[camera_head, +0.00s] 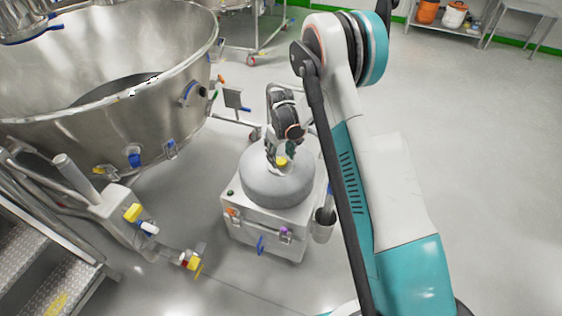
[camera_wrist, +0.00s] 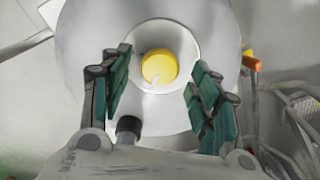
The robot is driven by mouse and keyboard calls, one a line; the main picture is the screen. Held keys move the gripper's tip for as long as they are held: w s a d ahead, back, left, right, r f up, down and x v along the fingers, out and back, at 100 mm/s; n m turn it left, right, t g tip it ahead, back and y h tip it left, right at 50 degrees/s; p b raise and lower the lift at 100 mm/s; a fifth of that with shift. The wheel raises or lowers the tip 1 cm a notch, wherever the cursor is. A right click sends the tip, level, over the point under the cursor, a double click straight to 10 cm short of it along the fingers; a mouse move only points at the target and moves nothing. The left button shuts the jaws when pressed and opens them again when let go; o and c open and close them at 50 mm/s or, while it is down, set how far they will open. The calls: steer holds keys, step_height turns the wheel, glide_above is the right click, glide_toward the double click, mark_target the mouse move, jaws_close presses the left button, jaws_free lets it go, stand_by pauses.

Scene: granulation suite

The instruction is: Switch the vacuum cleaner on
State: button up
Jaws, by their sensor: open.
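The vacuum cleaner (camera_head: 262,190) stands on the floor at the middle of the head view, with a round grey top on a boxy white body. A yellow round knob (camera_head: 281,161) sits on its top. In the wrist view the yellow knob (camera_wrist: 159,67) lies in a pale round recess in the grey top (camera_wrist: 85,60). My gripper (camera_head: 282,157) is over the top, pointing down. In the wrist view its green-padded fingers (camera_wrist: 158,82) are open, one on each side of the knob, with visible gaps. I cannot tell how high the fingertips are above it.
A large steel vessel (camera_head: 95,125) stands to the left, with metal steps (camera_head: 45,270) and a valve pipe (camera_head: 150,240) below it. A dark cup-like holder (camera_head: 325,222) is on the cleaner's right side. The floor to the right is clear beyond my arm.

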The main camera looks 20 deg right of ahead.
steer(key=shift+f, duration=0.8)
steer(key=shift+c, duration=0.5)
steer(key=c, duration=1)
steer(key=shift+o, duration=0.2)
steer(key=shift+m, duration=0.5)
steer(key=m, duration=0.4)
steer(key=shift+b, duration=0.4)
steer(key=m, duration=0.9)
steer(key=shift+m+b, duration=0.3)
steer(key=shift+m, duration=1.6)
